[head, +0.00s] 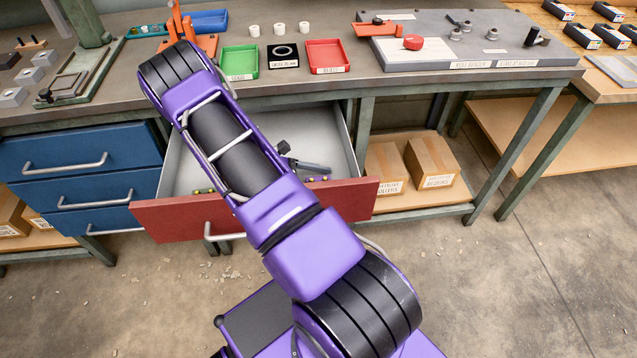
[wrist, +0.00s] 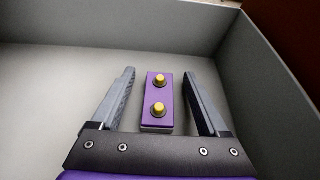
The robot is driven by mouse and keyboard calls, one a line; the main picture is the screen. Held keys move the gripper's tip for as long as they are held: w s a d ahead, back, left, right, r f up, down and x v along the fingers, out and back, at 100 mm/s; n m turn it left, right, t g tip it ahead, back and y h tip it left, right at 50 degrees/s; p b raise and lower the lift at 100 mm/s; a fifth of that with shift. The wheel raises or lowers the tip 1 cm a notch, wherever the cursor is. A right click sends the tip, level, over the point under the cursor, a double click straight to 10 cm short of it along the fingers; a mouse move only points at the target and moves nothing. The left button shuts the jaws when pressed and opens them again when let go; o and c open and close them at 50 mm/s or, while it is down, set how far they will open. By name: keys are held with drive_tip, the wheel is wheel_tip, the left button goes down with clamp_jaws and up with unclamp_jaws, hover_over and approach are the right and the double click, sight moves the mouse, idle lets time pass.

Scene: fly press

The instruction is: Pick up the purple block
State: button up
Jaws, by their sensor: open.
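The purple block (wrist: 158,119) lies on the floor of a grey-walled drawer (wrist: 50,90) in the wrist view. It is long and narrow, with two yellow knobs on top. My gripper (wrist: 159,74) is open, with one finger on each side of the block. Gaps show between the fingers and the block. How high the fingertips are above the drawer floor is hard to tell. In the head view, my arm covers much of the open red-fronted drawer (head: 345,198), and I cannot clearly make out the block there.
The drawer walls stand close around my gripper. On the workbench above are a green tray (head: 238,62), a red tray (head: 327,56) and a grey plate (head: 455,45). Blue drawers (head: 85,150) are shut at left. Cardboard boxes (head: 432,160) sit on the shelf at right.

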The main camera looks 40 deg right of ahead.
clamp_jaws()
idle(0.4)
